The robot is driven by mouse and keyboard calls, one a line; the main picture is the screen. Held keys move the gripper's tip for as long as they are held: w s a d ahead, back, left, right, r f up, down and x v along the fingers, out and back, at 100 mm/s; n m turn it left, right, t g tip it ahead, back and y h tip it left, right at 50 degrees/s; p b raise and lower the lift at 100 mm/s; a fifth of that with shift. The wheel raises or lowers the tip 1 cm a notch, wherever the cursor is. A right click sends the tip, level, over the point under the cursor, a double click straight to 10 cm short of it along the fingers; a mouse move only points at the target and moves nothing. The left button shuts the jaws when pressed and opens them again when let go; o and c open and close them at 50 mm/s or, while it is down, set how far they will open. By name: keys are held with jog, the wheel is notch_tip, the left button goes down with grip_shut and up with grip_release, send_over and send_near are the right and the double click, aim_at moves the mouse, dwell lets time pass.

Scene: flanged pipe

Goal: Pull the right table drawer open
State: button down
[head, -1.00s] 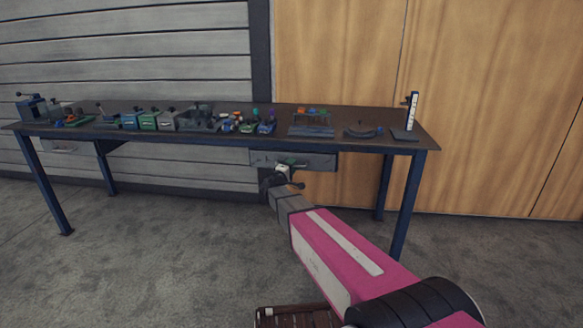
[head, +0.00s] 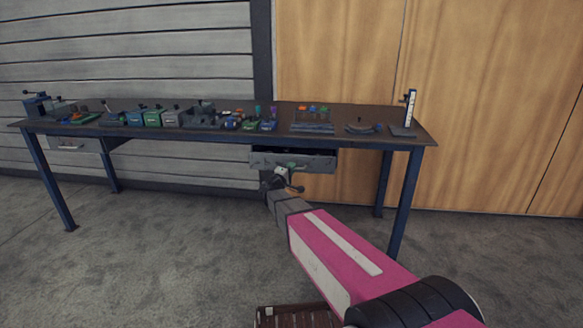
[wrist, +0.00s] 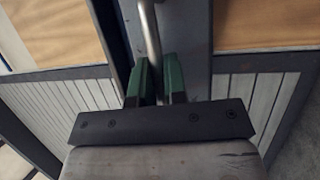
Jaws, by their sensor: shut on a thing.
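The right table drawer (head: 315,162) is a grey box under the right half of the long workbench (head: 345,141). It stands partly out, with a dark gap showing above its front. My gripper (head: 290,168) is at the drawer front in the head view. In the wrist view its green-padded fingers (wrist: 160,80) are shut on the metal bar handle (wrist: 150,35), which runs up between them. The grey drawer front (wrist: 197,40) lies just beyond the fingers. The drawer's inside is too dark to make out.
The left drawer (head: 75,144) looks closed. Vises, blocks and small coloured parts stand along the tabletop, with a white upright gauge (head: 409,107) at its right end. Blue legs (head: 404,205) stand right of my arm.

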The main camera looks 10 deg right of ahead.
jog(key=s+a, duration=0.2)
jog(key=s, duration=0.8)
jog(key=s+a, duration=0.3)
jog(key=s, duration=0.7)
jog(key=shift+s, duration=0.25)
jog(key=c, duration=1.2)
grip_release()
jog(key=v, duration=1)
jog(key=shift+s+a, duration=0.25)
jog(key=shift+s, duration=0.05)
jog(key=shift+f, duration=0.1)
